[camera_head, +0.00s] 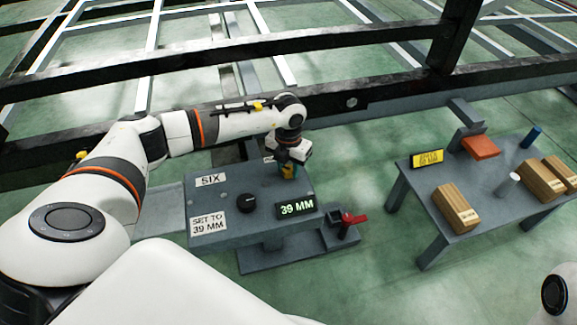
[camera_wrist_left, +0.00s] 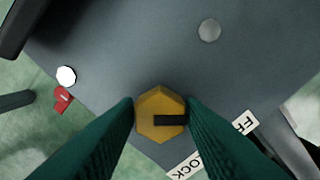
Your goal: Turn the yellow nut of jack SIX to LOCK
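The jack SIX is a grey box (camera_head: 225,228) with a "SIX" plate (camera_head: 210,180), a "SET TO 39 MM" plate (camera_head: 209,225), a black knob (camera_head: 247,203) and a display (camera_head: 297,208) reading "39 MM". My left gripper (camera_head: 288,171) points down at its far right corner. In the left wrist view the yellow hexagonal nut (camera_wrist_left: 158,98) sits between the two green fingers (camera_wrist_left: 160,108), which lie against its opposite flats. Its black pointer (camera_wrist_left: 170,120) points right, toward the partly hidden "FR…" label (camera_wrist_left: 245,122). The "LOCK" label (camera_wrist_left: 186,167) is lower right, partly hidden. My right gripper is out of view.
A dark chassis beam (camera_head: 370,100) runs behind the jack. Green floor separates jack and table.

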